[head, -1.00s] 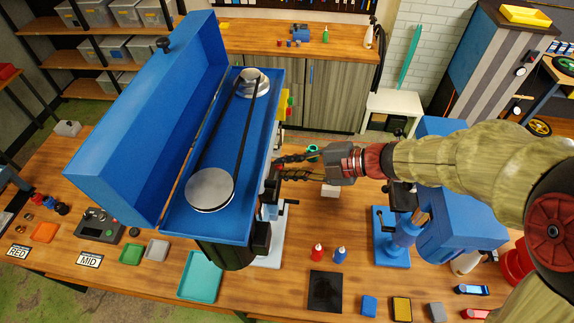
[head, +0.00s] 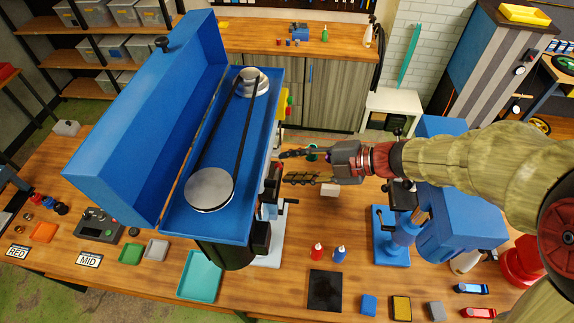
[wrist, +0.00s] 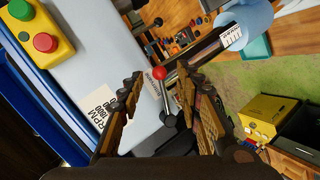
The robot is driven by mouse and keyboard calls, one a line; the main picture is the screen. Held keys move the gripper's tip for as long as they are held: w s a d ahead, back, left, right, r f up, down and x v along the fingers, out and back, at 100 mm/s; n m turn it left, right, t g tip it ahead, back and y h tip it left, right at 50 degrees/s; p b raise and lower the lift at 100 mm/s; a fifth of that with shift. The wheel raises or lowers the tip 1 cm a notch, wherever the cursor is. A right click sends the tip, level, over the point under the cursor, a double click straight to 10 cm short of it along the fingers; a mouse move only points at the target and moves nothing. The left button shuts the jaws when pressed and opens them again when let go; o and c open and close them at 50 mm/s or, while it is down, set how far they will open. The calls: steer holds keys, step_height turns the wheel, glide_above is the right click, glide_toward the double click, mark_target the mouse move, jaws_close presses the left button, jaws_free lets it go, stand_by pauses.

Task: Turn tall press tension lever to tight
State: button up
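The tall press (head: 215,150) is the blue machine with its lid raised, showing two pulleys and a black belt. My gripper (head: 285,167) is at the right side of the press head. In the wrist view it is open, with one finger on each side of the lever. I cannot tell whether either finger touches it.
A yellow box with green and red buttons (wrist: 42,32) and an RPM chart (wrist: 98,106) are on the press head. A shorter blue press (head: 455,220) stands to the right. Red and blue bottles (head: 318,252) and a black pad (head: 325,291) are on the bench below.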

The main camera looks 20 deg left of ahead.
steer(key=v, duration=1)
